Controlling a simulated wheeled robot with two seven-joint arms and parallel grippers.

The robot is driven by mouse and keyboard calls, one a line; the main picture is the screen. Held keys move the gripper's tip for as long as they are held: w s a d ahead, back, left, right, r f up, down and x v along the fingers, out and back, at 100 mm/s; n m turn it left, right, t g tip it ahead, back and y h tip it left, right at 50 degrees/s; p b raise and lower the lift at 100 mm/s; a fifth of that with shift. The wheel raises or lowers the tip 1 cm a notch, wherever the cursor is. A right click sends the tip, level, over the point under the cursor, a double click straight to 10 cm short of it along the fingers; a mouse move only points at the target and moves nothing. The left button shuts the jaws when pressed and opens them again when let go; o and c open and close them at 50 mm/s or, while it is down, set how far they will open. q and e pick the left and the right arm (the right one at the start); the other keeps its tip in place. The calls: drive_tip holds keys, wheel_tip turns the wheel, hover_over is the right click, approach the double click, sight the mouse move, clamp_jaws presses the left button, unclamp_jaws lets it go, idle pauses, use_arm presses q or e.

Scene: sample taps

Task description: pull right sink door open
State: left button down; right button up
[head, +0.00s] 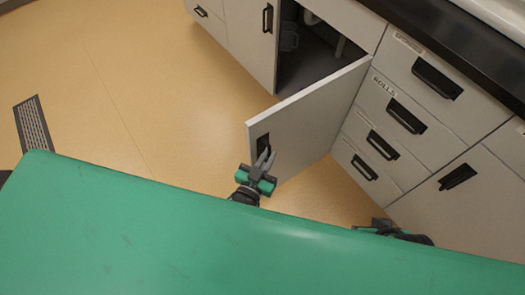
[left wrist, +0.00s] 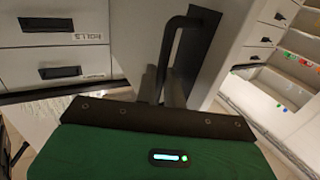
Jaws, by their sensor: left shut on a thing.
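The right sink door (head: 300,125) is a light grey panel standing well open, swung out from the cabinet, in the head view. Its black handle (head: 262,143) is near the door's free edge. My left gripper (head: 265,160) is at this handle, shut on it. In the left wrist view the handle (left wrist: 180,45) rises from between the fingers (left wrist: 163,85), which partly hide its lower end. My right gripper (head: 385,226) shows only in part, low at the right beyond the green surface, and its fingers are not clear.
The open sink cabinet (head: 308,62) shows a dark inside with a pale pipe. The left sink door (head: 250,30) is shut. Several drawers (head: 405,115) with black handles stand right of the open door. Tan floor (head: 150,90) is clear at the left, with a grey floor grate (head: 33,125).

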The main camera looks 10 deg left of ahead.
use_arm(q)
drive_tip(key=shift+d+r, duration=0.25)
drive_tip(key=shift+d, duration=0.1)
use_arm(e)
drive_tip(key=shift+d, duration=0.15)
use_arm(q)
drive_tip(key=c, duration=1.8)
unclamp_jaws()
drive_tip(key=shift+c, duration=0.2)
drive_tip(key=o, duration=0.3)
drive_tip(key=shift+w+f, duration=0.1)
drive_tip(key=shift+f, duration=0.05)
drive_tip(key=shift+o, duration=0.2)
use_arm(e)
drive_tip(key=shift+d, duration=0.1)
use_arm(q)
drive_tip(key=shift+a, duration=0.1)
drive_tip(key=v, duration=1.4)
drive_tip(key=shift+p, duration=0.45)
use_arm(e)
drive_tip(key=shift+w+f+g, duration=0.1)
drive_tip(key=shift+f+g, duration=0.2)
drive_tip(key=shift+f, duration=0.4)
